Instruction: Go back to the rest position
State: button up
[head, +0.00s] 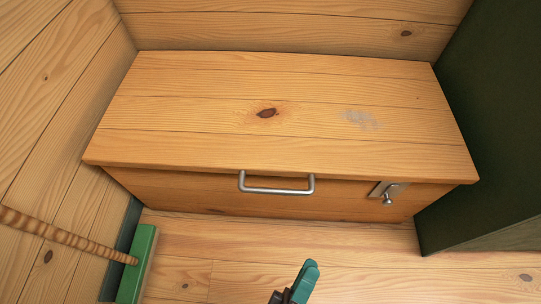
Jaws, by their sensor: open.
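My gripper (293,289) shows at the bottom edge of the head view, right of the middle. One green fingertip is clear and a dark part sits beside it; the rest is cut off by the frame. It is open, and I see nothing between its fingers. It is in front of a wooden chest (220,115) and apart from it in the picture. The chest's lid is down. A metal handle (277,190) is on its front edge, and a metal latch (388,191) is at the front right.
A green-headed broom or brush (138,262) with a striped handle (60,233) leans at the lower left by the plank wall. A dark green panel (487,120) stands close on the right. Bare plank floor (370,270) lies in front of the chest.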

jog(key=w+d+m+g+h+p, duration=0.1)
jog(key=d+m+g+h, duration=0.15)
jog(key=d+g, duration=0.4)
jog(key=w+d+m+g+h, duration=0.2)
jog(key=d+m+g, duration=0.25)
jog(key=d, duration=0.25)
jog(key=s+d+f+m+g+y+p, duration=0.25)
jog(key=s+d+m+g+y, duration=0.2)
jog(key=d+g+y, duration=0.45)
notch_tip(320, 180, up, 41)
jog(key=s+a+t+y+p, duration=0.1)
jog(key=y+p, duration=0.5)
jog(key=p, duration=3.3)
jog(key=shift+a+f, duration=0.2)
jog(key=shift+a, duration=0.6)
jog(key=shift+a+y, duration=0.15)
jog(key=shift+y, duration=0.1)
